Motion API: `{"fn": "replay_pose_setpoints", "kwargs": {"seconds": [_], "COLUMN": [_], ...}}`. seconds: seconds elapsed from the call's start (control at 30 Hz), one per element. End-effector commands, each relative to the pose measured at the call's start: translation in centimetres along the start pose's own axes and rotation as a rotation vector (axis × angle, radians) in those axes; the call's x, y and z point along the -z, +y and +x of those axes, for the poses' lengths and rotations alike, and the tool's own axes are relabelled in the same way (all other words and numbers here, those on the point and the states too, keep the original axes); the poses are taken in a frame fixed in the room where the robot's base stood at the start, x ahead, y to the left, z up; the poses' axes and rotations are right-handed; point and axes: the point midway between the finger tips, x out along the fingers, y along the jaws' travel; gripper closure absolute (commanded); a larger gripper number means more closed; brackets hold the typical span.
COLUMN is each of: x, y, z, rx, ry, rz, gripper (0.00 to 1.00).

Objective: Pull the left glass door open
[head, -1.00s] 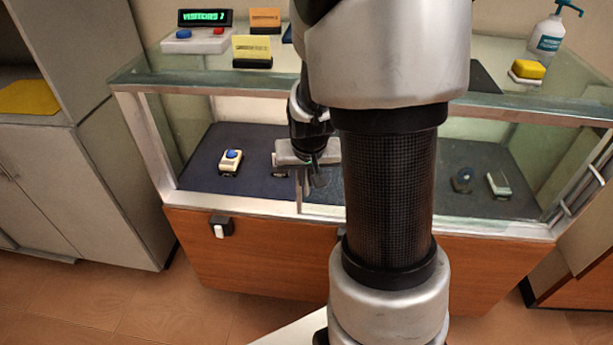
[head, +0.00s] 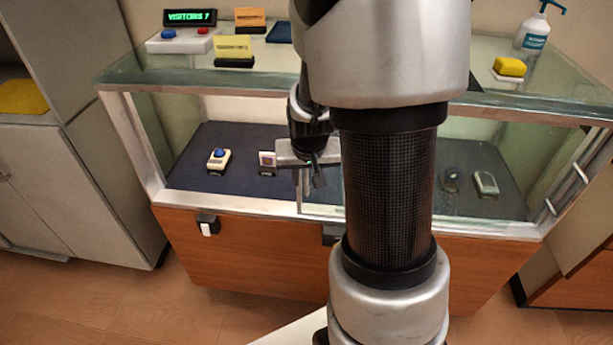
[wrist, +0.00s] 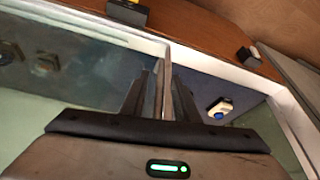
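The glass display case (head: 225,207) has a pale metal frame and a wood-panelled base. Its left front opening (head: 190,165) shows the dark shelf clearly; I cannot make out the left door's full outline. My gripper (head: 310,185) is at the middle of the case front, partly hidden by my arm. In the wrist view, my gripper's two dark fingers (wrist: 160,95) stand on either side of a thin pale upright bar (wrist: 166,75), seemingly a door edge or handle. Whether they press on it is unclear. Greenish glass (wrist: 70,75) lies left of them in the wrist view.
Inside sit a blue-button device (head: 219,159) and several other small items. On top stand a visitor counter (head: 190,18), card holders, a yellow block (head: 510,67) and a pump bottle (head: 535,32). A grey cabinet (head: 75,185) stands left. Floor before the case's left side is clear.

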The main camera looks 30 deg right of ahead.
Motion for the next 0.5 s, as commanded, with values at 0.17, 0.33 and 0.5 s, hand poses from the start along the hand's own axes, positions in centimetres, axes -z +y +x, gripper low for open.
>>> {"fn": "replay_pose_setpoints", "kwargs": {"seconds": [0.17,0.33,0.5], "x": [0.0,0.2,0.3], "y": [0.0,0.0,-0.1], "z": [0.0,-1.3,-4.8], "rx": [0.0,0.0,0.002], "ry": [0.001,0.003,0.005], "rz": [0.0,0.0,-0.001], "gripper": [0.72,0.72,0.72]}}
